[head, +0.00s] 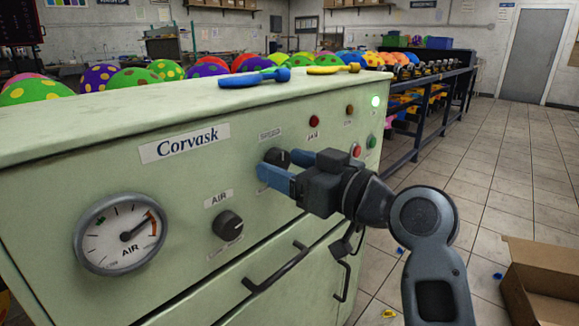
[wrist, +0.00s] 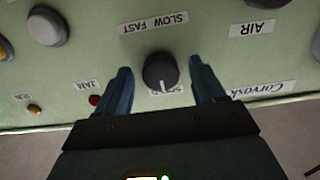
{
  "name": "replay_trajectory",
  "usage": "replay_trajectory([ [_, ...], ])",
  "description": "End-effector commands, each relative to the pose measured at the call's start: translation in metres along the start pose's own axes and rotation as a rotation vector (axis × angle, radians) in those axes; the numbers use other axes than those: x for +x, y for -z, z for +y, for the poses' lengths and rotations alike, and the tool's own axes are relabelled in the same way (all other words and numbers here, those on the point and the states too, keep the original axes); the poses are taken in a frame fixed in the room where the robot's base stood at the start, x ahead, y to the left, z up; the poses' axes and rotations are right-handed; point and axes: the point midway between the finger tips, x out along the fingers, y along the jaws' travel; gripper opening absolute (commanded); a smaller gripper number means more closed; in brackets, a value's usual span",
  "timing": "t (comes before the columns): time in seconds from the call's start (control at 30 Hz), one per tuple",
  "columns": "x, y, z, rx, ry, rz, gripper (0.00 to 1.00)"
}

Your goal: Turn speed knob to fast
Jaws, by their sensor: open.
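The speed knob (wrist: 160,70) is a round black knob on the green machine's front panel. Its pale pointer line points toward the bottom of the wrist view, where a label is partly hidden behind it. The SLOW/FAST label (wrist: 153,23) shows upside down above the knob in that view. My gripper (wrist: 160,66) is open, with one blue finger on each side of the knob and visible gaps between. In the head view my gripper (head: 280,168) reaches the panel from the right and partly covers the knob (head: 277,157).
The AIR knob (head: 228,225) and AIR gauge (head: 121,234) are to the left on the panel. The red JAM lamp (head: 314,121), a lit green lamp (head: 375,101) and push buttons are to the right. Drawer handles (head: 275,268) stick out below. Balloon pumps (head: 254,78) lie on top.

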Motion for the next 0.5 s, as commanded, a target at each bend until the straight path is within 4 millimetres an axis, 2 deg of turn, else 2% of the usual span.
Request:
replay_trajectory([
  [0.13, -0.0001, 0.0001, 0.0, 0.0, 0.0, 0.0, 0.68],
  [0.5, -0.0003, 0.0, -0.0001, 0.0, 0.0, 0.0, 0.33],
])
